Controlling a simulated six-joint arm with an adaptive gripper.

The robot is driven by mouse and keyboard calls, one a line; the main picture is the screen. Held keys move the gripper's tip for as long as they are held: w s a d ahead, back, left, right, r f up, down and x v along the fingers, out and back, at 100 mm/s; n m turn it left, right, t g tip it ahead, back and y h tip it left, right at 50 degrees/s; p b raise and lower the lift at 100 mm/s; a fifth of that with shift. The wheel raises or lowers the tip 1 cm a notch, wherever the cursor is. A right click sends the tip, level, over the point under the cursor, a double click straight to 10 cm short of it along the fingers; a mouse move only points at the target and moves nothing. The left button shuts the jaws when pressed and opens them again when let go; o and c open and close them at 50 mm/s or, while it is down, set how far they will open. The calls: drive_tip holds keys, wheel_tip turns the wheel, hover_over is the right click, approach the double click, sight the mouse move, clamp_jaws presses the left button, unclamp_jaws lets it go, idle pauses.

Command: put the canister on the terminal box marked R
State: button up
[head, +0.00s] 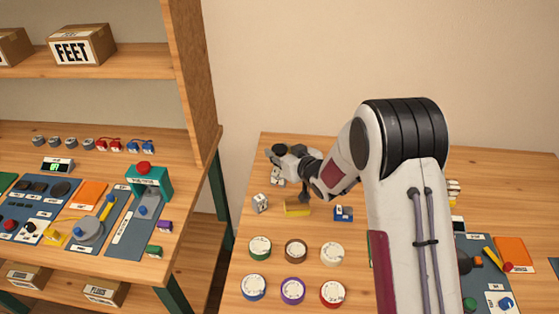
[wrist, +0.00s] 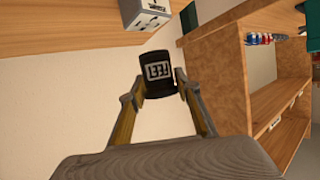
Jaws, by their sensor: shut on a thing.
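My gripper (wrist: 160,86) is shut on a black canister (wrist: 157,70) with a white-framed label, held between its two fingertips. In the head view my gripper (head: 283,154) is over the back left of the right-hand table, and the canister's dark end (head: 279,148) shows there. A small white box with dark marks (head: 260,203) stands on the table in front of the gripper. Another white marked block (head: 277,176) is under the gripper, partly covered. The marks are too small to read, so I cannot tell which box bears R.
Several round coloured dials, among them a green one (head: 260,247), fill the table's front left. A yellow piece (head: 297,210) and a blue block (head: 343,213) lie behind them. A wooden shelf unit (head: 190,80) stands left, across a gap. My arm hides the table's middle.

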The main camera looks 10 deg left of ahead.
drive_tip(key=shift+f, duration=1.8)
drive_tip(key=shift+f, duration=0.15)
drive_tip(key=o, duration=1)
drive_tip(key=shift+s+r, duration=0.1)
drive_tip(key=shift+r, duration=0.1)
drive_tip(key=shift+s+d+r, duration=0.25)
drive_tip(key=shift+s+d, duration=0.1)
drive_tip(key=shift+v, duration=5.4)
